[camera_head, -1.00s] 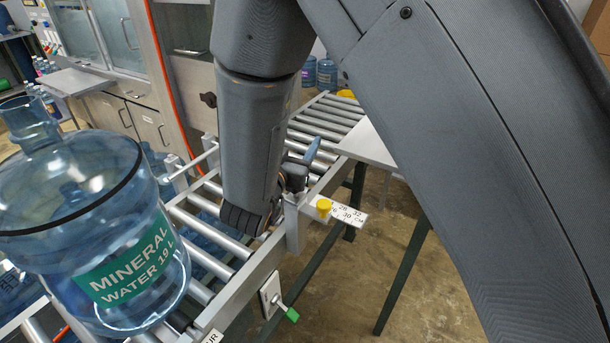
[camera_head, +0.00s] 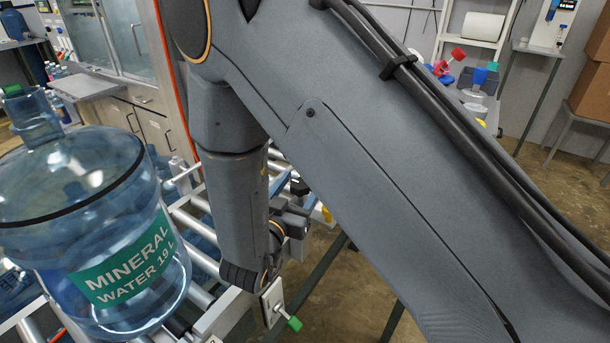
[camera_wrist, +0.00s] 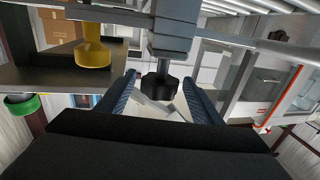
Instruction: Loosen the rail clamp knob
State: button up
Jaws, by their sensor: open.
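In the wrist view a dark, lobed clamp knob (camera_wrist: 160,87) sits below a grey metal bracket (camera_wrist: 174,40). My gripper (camera_wrist: 159,79) is open, with its two blue-grey fingers on either side of the knob. A gap seems to show on both sides, and I cannot tell whether either finger touches it. A yellow knob (camera_wrist: 93,50) stands on a plate to the left of my gripper. In the head view my arm covers the dark knob and the fingertips.
A large blue water jug (camera_head: 120,265) stands on the roller conveyor at the left. Rollers (camera_head: 195,222) show beside my arm. A side table with coloured items (camera_head: 480,90) stands at the back right.

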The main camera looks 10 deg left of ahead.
aim_at(292, 180)
jog(key=shift+w+d+p, duration=0.2)
jog(key=shift+w, duration=0.75)
jog(key=shift+w+d+p, duration=0.2)
jog(key=shift+w, duration=0.7)
jog(key=c, duration=1.1)
jog(key=shift+o, duration=0.2)
jog(key=shift+y, duration=0.3)
jog(key=shift+s+a+n+g+y+b, duration=0.25)
jog(key=shift+a+n+g+y+b, duration=0.4)
jog(key=shift+n+g+y+b, duration=1.35)
jog(key=shift+s+a+n+g+y+b, duration=0.3)
jog(key=shift+a+n+g+y+b, duration=0.5)
jog(key=shift+n+y, duration=2.4)
jog(key=shift+s+a+n+g+y+b, duration=0.4)
jog(key=shift+n+g+y+b, duration=0.9)
jog(key=shift+y, duration=2.4)
jog(key=shift+w+a+r+n+b, duration=0.1)
jog(key=shift+a+n+b, duration=0.1)
jog(key=shift+n+b, duration=0.1)
